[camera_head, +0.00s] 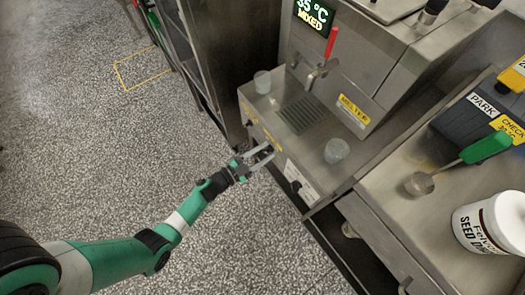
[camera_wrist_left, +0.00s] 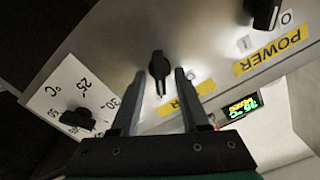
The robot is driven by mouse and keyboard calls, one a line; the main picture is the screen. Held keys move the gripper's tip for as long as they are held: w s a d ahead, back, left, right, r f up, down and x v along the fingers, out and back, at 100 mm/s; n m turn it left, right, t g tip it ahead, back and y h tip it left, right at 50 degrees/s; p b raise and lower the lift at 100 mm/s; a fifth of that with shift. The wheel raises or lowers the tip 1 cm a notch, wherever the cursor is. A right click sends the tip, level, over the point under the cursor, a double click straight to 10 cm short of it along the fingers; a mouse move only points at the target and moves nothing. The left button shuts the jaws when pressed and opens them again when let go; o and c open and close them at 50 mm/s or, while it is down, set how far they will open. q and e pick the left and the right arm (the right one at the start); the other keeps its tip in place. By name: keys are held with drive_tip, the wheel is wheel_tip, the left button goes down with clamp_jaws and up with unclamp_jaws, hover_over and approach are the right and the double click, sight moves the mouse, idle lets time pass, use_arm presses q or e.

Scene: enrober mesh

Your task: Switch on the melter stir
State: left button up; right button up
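The melter (camera_head: 354,110) is a steel machine with a lit display (camera_head: 312,15) that appears to read 35 °C and MIXED. In the left wrist view, a black rotary knob (camera_wrist_left: 159,72) is on its front panel, beside a yellow label (camera_wrist_left: 186,101) partly hidden by a finger. My left gripper (camera_head: 270,152) is at this panel. In the left wrist view its fingers (camera_wrist_left: 160,76) stand open on either side of the knob, with visible gaps. My right gripper is out of view.
On the same panel are the POWER knob (camera_wrist_left: 264,12) and a temperature dial (camera_wrist_left: 77,120). Two cups (camera_head: 262,82) (camera_head: 336,150) stand on the melter's ledge by the drip grate (camera_head: 302,113). A green-handled ladle (camera_head: 486,147) and white tub (camera_head: 495,224) are at right. Floor at left is clear.

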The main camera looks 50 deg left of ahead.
use_arm(q)
drive_tip(key=shift+s, duration=0.1)
drive_tip(key=s+a+p, duration=0.1)
drive_tip(key=s+p, duration=0.3)
drive_tip(key=s, duration=0.7)
drive_tip(key=shift+s, duration=0.2)
drive_tip(key=shift+a, duration=0.1)
